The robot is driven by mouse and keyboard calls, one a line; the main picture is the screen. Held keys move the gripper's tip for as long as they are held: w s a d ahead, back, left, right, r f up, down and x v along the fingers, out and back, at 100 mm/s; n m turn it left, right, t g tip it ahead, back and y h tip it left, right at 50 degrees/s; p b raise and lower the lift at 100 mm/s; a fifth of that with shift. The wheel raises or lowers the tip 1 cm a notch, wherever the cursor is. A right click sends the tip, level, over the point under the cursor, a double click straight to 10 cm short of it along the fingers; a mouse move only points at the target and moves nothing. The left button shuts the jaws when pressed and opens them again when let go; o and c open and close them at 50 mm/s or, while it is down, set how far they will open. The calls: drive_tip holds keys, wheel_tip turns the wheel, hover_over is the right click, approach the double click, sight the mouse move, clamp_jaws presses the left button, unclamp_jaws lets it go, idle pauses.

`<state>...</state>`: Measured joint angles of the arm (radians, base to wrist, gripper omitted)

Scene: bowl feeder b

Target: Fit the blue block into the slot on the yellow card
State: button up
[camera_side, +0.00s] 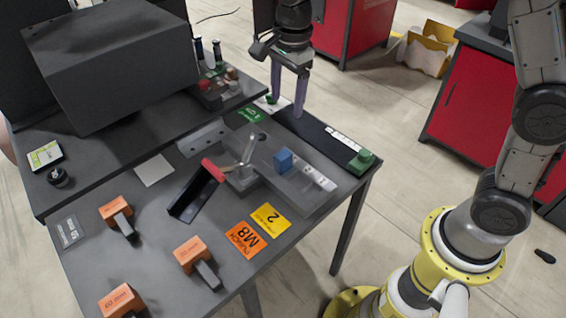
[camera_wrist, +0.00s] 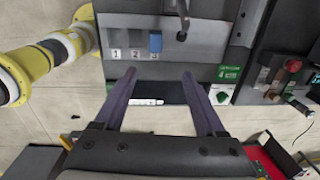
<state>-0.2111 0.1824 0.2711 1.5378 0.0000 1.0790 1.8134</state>
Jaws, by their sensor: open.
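The blue block (camera_side: 283,160) stands on the grey fixture on the table; in the wrist view the blue block (camera_wrist: 155,42) is at the top centre, by the third of the pale numbered labels. My gripper (camera_side: 287,98) is open and empty, above the table's back edge, behind and higher than the block. Its two fingers (camera_wrist: 160,76) show apart in the wrist view.
An orange card (camera_side: 244,239) reading PUNCH M8 lies beside the yellow one. A clear upright part with a lever (camera_side: 246,155) stands just left of the block. Labels 1, 2 and 3 (camera_wrist: 135,54) mark the fixture. Orange-headed tools (camera_side: 192,254) lie at the front left.

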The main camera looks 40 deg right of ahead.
hover_over(283, 154)
drive_tip(key=shift+g, duration=0.4)
drive_tip(key=f, duration=1.1)
drive_tip(key=shift+s+a, duration=0.2)
drive_tip(key=shift+s, duration=0.05)
drive_tip(key=shift+w+d+f, duration=0.1)
drive_tip(key=shift+f, duration=1.45)
drive_tip(key=shift+w+d+f, duration=0.1)
drive_tip(key=shift+f, duration=1.4)
clamp_jaws()
drive_tip(key=shift+r, duration=0.1)
